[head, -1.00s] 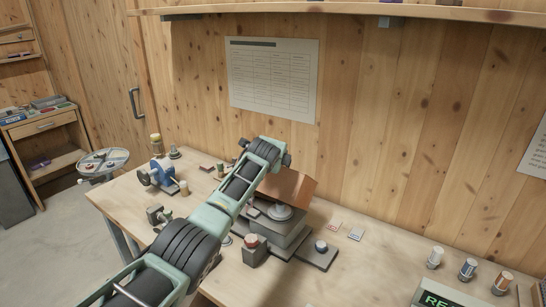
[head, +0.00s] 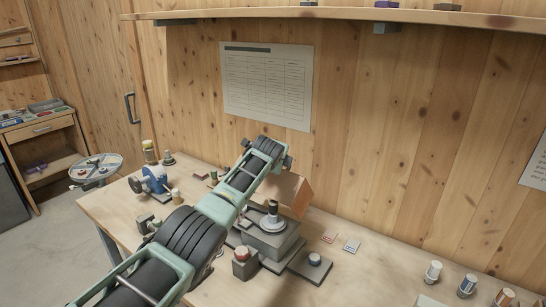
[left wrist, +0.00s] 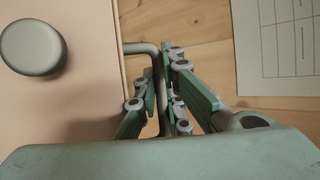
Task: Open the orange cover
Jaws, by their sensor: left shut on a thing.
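The orange cover (head: 292,194) stands tilted up over the grey machine base (head: 270,238) in the head view. Below it, a grey round disc with a dark upright knob (head: 272,212) is exposed. My left arm reaches across from the lower left and hides part of the cover. In the left wrist view, my left gripper (left wrist: 160,72) is shut on a bent grey bar handle (left wrist: 140,47). The handle runs beside a pale peach panel (left wrist: 92,95), which looks like the cover. A grey round knob (left wrist: 32,47) shows at left. My right gripper is not in view.
A red-topped block (head: 243,263) and a grey plate with a round button (head: 314,260) sit at the machine's front. A blue device (head: 152,180) is at back left. Several small cylinders stand at right. The wooden wall carries a printed sheet (head: 266,84).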

